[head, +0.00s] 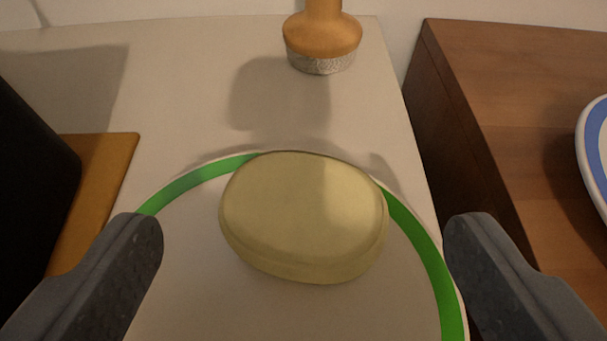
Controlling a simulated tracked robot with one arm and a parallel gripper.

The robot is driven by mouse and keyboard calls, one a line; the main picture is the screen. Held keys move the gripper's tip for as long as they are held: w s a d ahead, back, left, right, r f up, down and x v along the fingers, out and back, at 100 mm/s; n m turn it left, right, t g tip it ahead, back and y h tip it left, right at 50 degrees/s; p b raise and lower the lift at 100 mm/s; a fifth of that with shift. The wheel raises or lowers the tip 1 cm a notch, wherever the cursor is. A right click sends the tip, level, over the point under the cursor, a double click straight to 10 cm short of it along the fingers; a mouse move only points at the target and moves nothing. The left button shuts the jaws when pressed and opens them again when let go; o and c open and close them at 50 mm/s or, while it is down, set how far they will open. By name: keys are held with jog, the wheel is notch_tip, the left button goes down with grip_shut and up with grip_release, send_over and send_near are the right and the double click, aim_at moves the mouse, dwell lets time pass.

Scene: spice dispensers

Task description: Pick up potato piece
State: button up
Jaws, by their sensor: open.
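The potato piece (302,215) is a pale yellow, rounded oval slab. It lies near the far edge of a white plate with a green rim band (440,283). My gripper (304,228) is open, with one dark grey finger at the lower left and one at the lower right. The potato piece shows between and slightly beyond the fingertips, with a gap on both sides. Nothing is held. The near part of the plate is cut off by the bottom of the picture.
A wooden spice dispenser (322,38) with a metal band stands behind the plate on the pale counter (185,95). A black object (35,190) and a wooden board (108,160) are at left. A brown wooden surface (520,85) with a blue-rimmed plate (591,150) is at right.

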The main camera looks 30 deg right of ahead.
aim_at(303, 214)
jog(key=shift+b+x, duration=0.9)
jog(key=shift+x, duration=1.65)
jog(key=shift+s+f, duration=0.1)
jog(key=shift+f, duration=0.05)
jog(key=c, duration=1.1)
